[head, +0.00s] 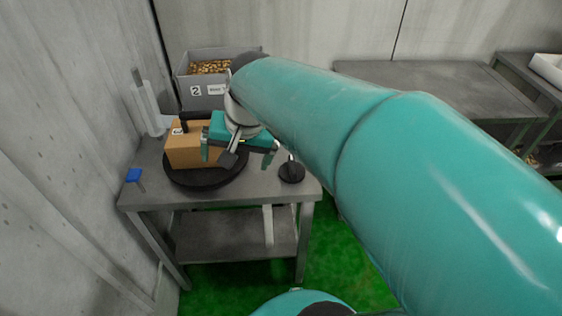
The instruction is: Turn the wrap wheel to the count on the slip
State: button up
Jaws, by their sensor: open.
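The wrap wheel (207,187) looks to be the round black turntable on the grey metal table at the left. A brown cardboard box (187,152) sits on it, with a dark bar-like part at its top. A small white label (178,131) shows near the box's top left; its mark is too small to read, and I cannot tell if it is the slip. My gripper (237,156), with teal fingers, is open in front of the right part of the box and wheel, hiding some of both. I cannot tell whether it touches either.
A grey bin (205,98) marked 2 holds brown pieces behind the table. A white roll (148,104) stands at the back left. A blue piece (133,175) is at the left edge. A black round-based post (291,172) stands right of the wheel. Another grey table (425,85) is at right.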

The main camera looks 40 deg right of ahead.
jog(key=w+d+f+m+g+y, duration=0.1)
jog(key=w+d+f+m, duration=0.1)
jog(key=w+d+m, duration=0.3)
jog(key=w+d+f+m, duration=0.1)
jog(key=d+f+m, duration=0.15)
jog(key=d, duration=0.45)
jog(key=m+y, duration=0.2)
jog(key=m, duration=0.8)
send_near(292, 163)
jog(key=x, duration=1)
jog(key=shift+s, duration=0.1)
jog(key=c, duration=0.9)
